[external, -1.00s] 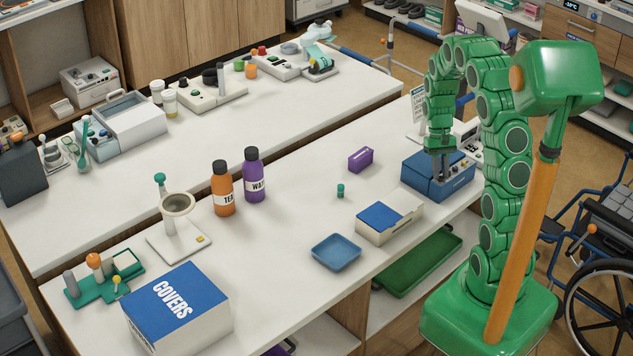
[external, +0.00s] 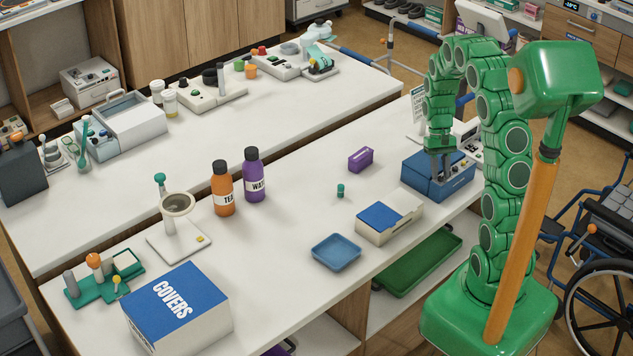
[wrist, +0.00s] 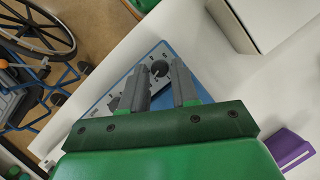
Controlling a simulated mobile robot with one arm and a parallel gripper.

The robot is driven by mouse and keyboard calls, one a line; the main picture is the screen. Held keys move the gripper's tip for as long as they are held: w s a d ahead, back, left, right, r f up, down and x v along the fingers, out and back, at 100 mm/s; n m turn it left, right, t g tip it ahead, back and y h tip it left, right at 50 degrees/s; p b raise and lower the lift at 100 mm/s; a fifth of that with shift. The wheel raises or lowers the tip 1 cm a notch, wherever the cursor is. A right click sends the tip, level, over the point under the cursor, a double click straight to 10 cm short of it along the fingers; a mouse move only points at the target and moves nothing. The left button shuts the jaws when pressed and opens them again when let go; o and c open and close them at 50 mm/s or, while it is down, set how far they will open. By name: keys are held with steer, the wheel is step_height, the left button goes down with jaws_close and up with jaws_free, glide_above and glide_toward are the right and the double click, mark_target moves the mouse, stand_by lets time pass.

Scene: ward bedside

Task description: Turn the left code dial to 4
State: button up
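In the wrist view the box (wrist: 186,56) has a pale panel with marks around two dark dials. One round dial (wrist: 159,68) sits between and just beyond my fingertips. The other dial (wrist: 113,103) lies to the left, beside a finger. My gripper (wrist: 162,68) points down over the panel with its fingers apart, one on each side of the round dial. Contact with it cannot be made out. The dial's setting is not readable.
A purple box (external: 360,159), a white box with a blue lid (external: 378,217), a small green piece (external: 340,190) and a blue tray (external: 336,251) stand left of the lock box. A white device (external: 468,133) is close behind it.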

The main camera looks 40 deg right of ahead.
steer(key=n, duration=0.1)
steer(key=n+h, duration=0.1)
steer(key=n, duration=0.1)
steer(key=shift+w+a+n, duration=0.1)
steer(key=shift+a+n, duration=0.05)
steer(key=shift+n, duration=0.15)
steer(key=n+h, duration=0.1)
steer(key=n, duration=0.1)
steer(key=n+h, duration=0.1)
steer(key=shift+a+n+g, duration=0.2)
steer(key=shift+n+g, duration=0.1)
steer(key=shift+n, duration=0.1)
steer(key=v, duration=0.7)
steer(key=shift+w+d+r, duration=0.1)
steer(key=shift+r, duration=0.15)
steer(key=s+a+r+t, duration=0.1)
steer(key=s+a+r, duration=0.2)
steer(key=s+a, duration=0.3)
steer(key=s+a+r+t, duration=0.1)
steer(key=s+a+r, duration=0.2)
steer(key=s+a, duration=0.3)
steer(key=s+a+r+m, duration=0.1)
steer(key=s+a+r, duration=0.2)
steer(key=s+a, duration=0.3)
steer(key=shift+s+a+r+t, duration=0.25)
steer(key=shift+s+r+t, duration=0.15)
steer(key=shift+s, duration=0.15)
stand_by(0.6)
